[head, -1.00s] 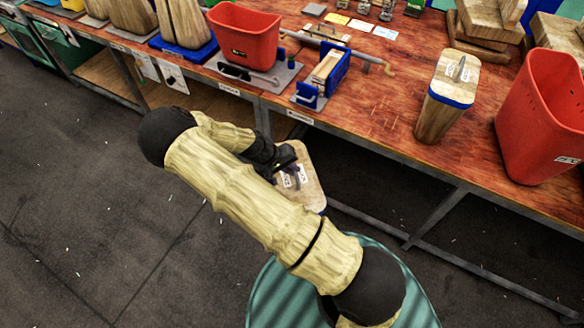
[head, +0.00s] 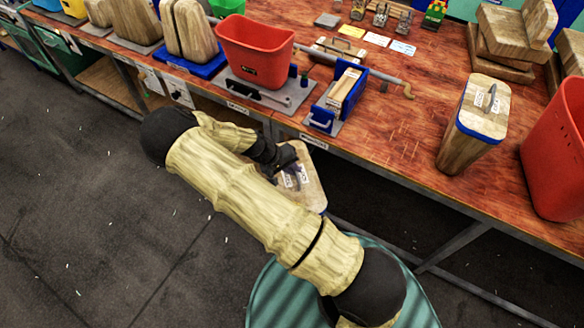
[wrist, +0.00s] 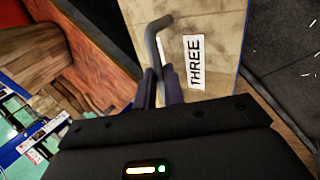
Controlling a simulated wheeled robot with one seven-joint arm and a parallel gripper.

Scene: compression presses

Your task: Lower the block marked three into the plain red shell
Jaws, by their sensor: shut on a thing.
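My gripper (head: 284,168) is shut on the bent metal handle (wrist: 152,48) of a wooden block (head: 307,192). The wrist view shows the label THREE on the block's pale top (wrist: 222,18). The block hangs in front of the bench edge, over the floor; my arm hides part of it. One red shell (head: 255,52) stands on a grey base on the bench, with a small dark and yellow mark on its front. Another red shell (head: 555,150) stands at the right and is cut by the frame edge. I cannot tell which one is plain.
A wooden block with a blue rim (head: 475,122) stands on the bench left of the right shell. A blue clamp-like fixture (head: 345,98) and a long rod with a crank (head: 385,80) lie beside the left shell. Bare bench top shows between the fixture and that block.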

